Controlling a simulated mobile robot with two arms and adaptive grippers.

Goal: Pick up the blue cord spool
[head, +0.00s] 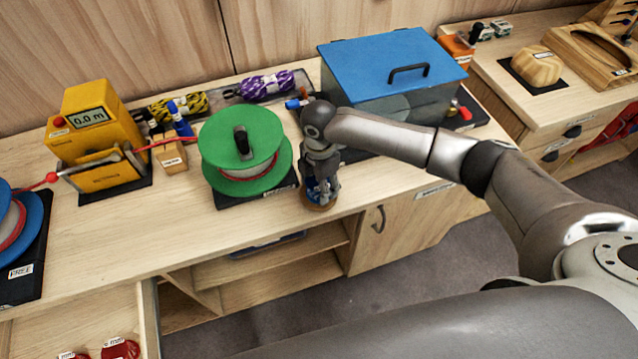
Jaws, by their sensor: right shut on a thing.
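My right gripper (319,180) points down at the front part of the bench, just right of the green reel. It is shut on the blue cord spool (318,203), a small spool with blue cord and a wooden-looking bottom flange. The fingers hide much of the spool. I cannot tell whether the spool touches the bench top or is slightly above it. My left gripper is not in view.
The green reel (240,140) stands close left of my right gripper. A blue-lidded box (390,65) is behind my forearm. A yellow meter (95,120) stands left, with a red cord running through it. An open drawer (75,318) is at lower left.

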